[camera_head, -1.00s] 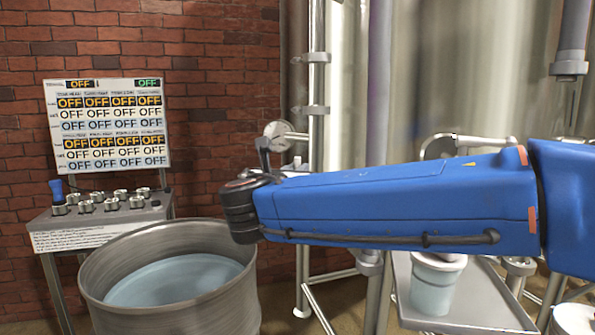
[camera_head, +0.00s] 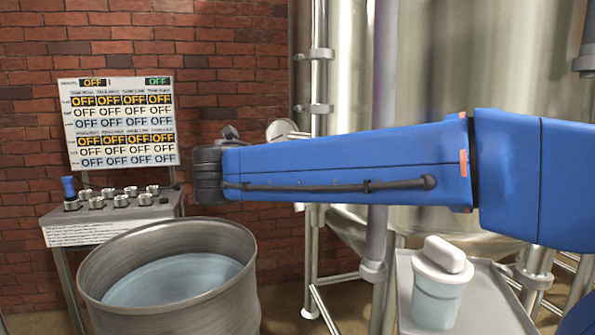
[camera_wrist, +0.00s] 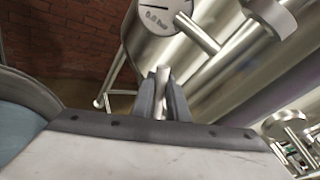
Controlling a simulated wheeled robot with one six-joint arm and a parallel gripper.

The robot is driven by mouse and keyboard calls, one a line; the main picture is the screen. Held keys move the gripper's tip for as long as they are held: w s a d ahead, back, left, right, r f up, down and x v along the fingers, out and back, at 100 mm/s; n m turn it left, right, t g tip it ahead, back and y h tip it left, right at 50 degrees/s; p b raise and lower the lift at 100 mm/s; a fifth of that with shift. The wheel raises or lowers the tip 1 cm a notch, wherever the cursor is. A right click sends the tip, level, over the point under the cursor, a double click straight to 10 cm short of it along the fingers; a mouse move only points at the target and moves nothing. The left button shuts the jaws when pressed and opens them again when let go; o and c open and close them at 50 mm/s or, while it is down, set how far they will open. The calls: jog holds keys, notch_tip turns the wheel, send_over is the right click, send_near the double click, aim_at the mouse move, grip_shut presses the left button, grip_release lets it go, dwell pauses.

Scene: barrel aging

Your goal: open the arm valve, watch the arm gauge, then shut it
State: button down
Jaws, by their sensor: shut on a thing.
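My gripper (camera_wrist: 163,100) shows in the wrist view with its two grey fingers close around a pale metal piece (camera_wrist: 162,78), which looks like the arm valve's handle. A round white gauge (camera_wrist: 158,14) sits just above the fingers at the top edge, partly cut off. It shows a line and a small reading in bar, too blurred to read surely. In the head view a round gauge-like disc (camera_head: 280,130) shows just above my blue arm, partly covered. My fingers and the valve are hidden behind the arm there.
An open steel barrel (camera_head: 168,290) with bluish liquid stands at lower left. Behind it are a knob table (camera_head: 110,215) and a panel (camera_head: 119,122) reading OFF. A steel tank (camera_head: 430,80) stands behind my arm. A white-lidded cup (camera_head: 437,290) stands on a tray (camera_head: 490,300) at right.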

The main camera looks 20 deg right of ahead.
jog(key=w+a+f+n+g+h, duration=0.1)
jog(key=w+a+f+n+g, duration=0.1)
jog(key=w+f+n+g, duration=0.2)
jog(key=shift+a+f+n+g+h, duration=0.15)
jog(key=shift+f+n+g+h, duration=0.15)
jog(key=shift+f+n+g, duration=1.2)
jog(key=shift+f+n+t, duration=0.35)
jog(key=shift+n+t, duration=0.15)
jog(key=shift+n, duration=0.2)
jog(key=c, duration=1.8)
grip_release()
jog(key=shift+o, duration=0.4)
jog(key=v, duration=1.7)
jog(key=shift+a, duration=0.25)
